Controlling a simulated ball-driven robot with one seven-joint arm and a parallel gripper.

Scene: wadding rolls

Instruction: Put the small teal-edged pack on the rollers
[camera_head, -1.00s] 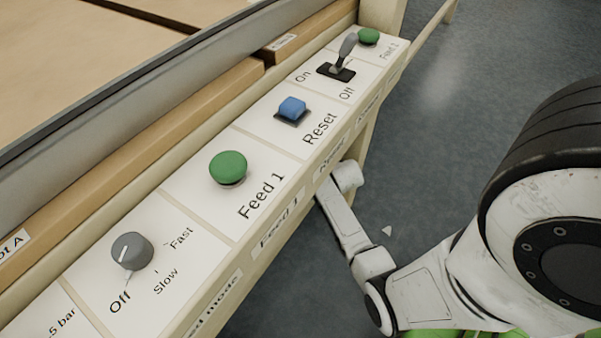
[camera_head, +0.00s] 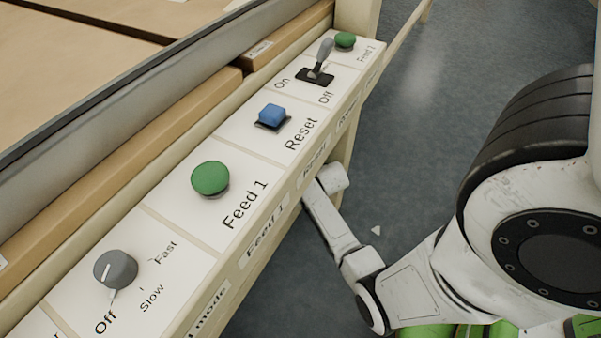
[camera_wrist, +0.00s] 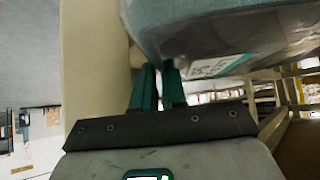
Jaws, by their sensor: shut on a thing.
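In the wrist view, a rounded grey-teal wrapped pack (camera_wrist: 215,22) with a white printed label fills the top. Its far side is cut off by the frame. My gripper (camera_wrist: 158,75) has two teal fingers close together, reaching up to the pack's lower edge. It is shut on the pack; the exact grip at the fingertips is hard to make out. The head view shows neither the pack nor my gripper. I cannot make out the rollers in either view.
A control panel runs along a cream rail in the head view, with a grey knob (camera_head: 115,269), green Feed 1 button (camera_head: 210,179), blue Reset button (camera_head: 272,115) and lever switch (camera_head: 318,70). Cardboard slabs (camera_head: 80,65) lie behind a grey rail.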

